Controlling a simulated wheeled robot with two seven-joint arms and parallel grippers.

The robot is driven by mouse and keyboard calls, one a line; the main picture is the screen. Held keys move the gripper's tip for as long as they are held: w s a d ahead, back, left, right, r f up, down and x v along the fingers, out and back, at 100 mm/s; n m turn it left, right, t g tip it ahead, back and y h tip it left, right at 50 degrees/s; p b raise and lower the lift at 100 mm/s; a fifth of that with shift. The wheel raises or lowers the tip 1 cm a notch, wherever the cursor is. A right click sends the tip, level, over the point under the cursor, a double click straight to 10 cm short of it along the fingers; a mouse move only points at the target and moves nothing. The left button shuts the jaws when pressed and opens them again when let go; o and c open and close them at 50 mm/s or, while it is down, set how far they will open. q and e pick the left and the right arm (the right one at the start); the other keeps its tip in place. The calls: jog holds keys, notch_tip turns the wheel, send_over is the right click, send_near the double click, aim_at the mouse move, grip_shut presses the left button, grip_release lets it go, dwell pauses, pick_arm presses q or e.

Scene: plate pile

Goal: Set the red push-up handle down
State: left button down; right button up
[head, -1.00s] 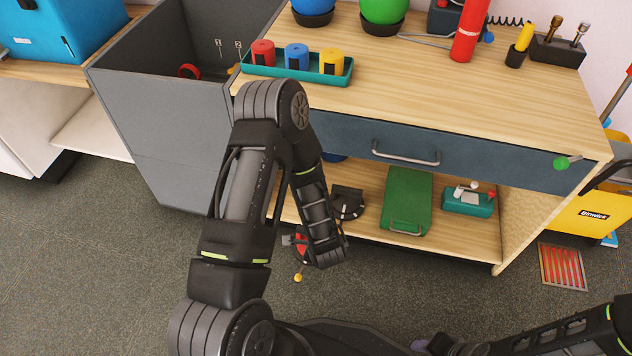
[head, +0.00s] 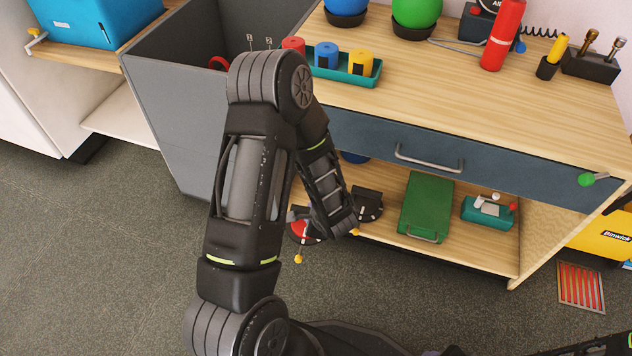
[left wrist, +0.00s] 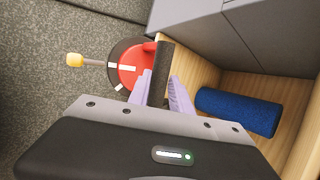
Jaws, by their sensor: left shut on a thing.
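The red push-up handle (left wrist: 130,66) shows a red body with white marks, a round dark base and a black grip bar. My left gripper (left wrist: 157,92) has its pale purple fingers shut around the black bar. In the left wrist view the handle hangs beside the edge of the wooden lower shelf (left wrist: 236,85), over the grey floor. In the head view the handle (head: 301,231) is partly hidden behind my left forearm. Whether its base touches anything is unclear. My right gripper is out of view.
On the lower shelf are a dark device (head: 367,204), a green case (head: 426,207) and a teal box (head: 488,213). A blue roller (left wrist: 238,110) lies there near my left gripper. A grey bin (head: 165,125) stands left of the bench. Floor in front is clear.

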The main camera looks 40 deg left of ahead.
pick_arm(q)
jog(key=shift+n+g, duration=0.4)
jog(key=shift+n, duration=0.2)
jog(key=r, duration=0.1)
jog(key=w+d+r, duration=0.1)
jog(key=r, duration=0.1)
jog(key=w+r, duration=0.1)
jog(key=r, duration=0.1)
jog(key=shift+w+d+r, duration=0.2)
jog(key=shift+w+d, duration=0.05)
jog(key=shift+d, duration=0.15)
jog(key=w+d+r, duration=0.1)
jog(key=d+r, duration=0.9)
jog(key=d, duration=0.4)
jog(key=w+d+r, duration=0.2)
jog(key=d+r, duration=0.8)
jog(key=d, duration=0.4)
jog(key=shift+w+d+r+m+t, duration=0.15)
jog(key=shift+w+m+t, duration=0.15)
jog(key=shift+m, duration=0.1)
jog(key=shift+d, duration=0.1)
